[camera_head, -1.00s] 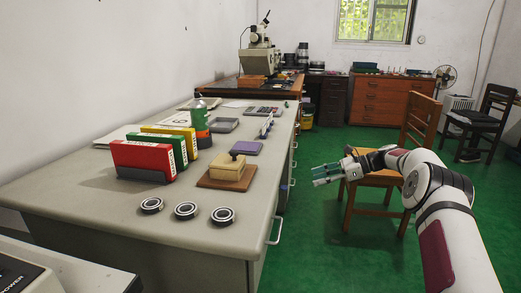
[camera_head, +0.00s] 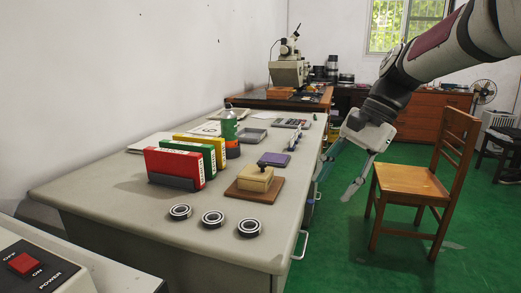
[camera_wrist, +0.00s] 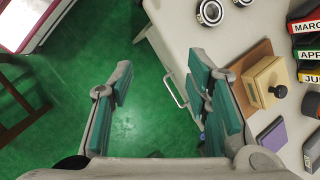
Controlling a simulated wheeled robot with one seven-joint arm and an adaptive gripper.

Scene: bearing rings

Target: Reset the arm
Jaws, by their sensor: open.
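My gripper (camera_head: 338,180) hangs at the right of the desk (camera_head: 105,205) in the head view, its fingers pointing down. In the wrist view the gripper (camera_wrist: 160,105) has its two teal-padded fingers wide apart with nothing between them. Green floor shows between and beyond the fingers. The desk edge lies just past the right finger in that view. My arm comes in from the upper right of the head view, bent downward at the wrist.
Three bearing rings (camera_head: 213,218) lie near the desk front. A box on a wooden board (camera_head: 262,190), coloured binders (camera_head: 175,167) and a bottle (camera_head: 229,128) stand behind. A wooden chair (camera_head: 412,182) is right of the gripper. A control box (camera_head: 40,268) is at lower left.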

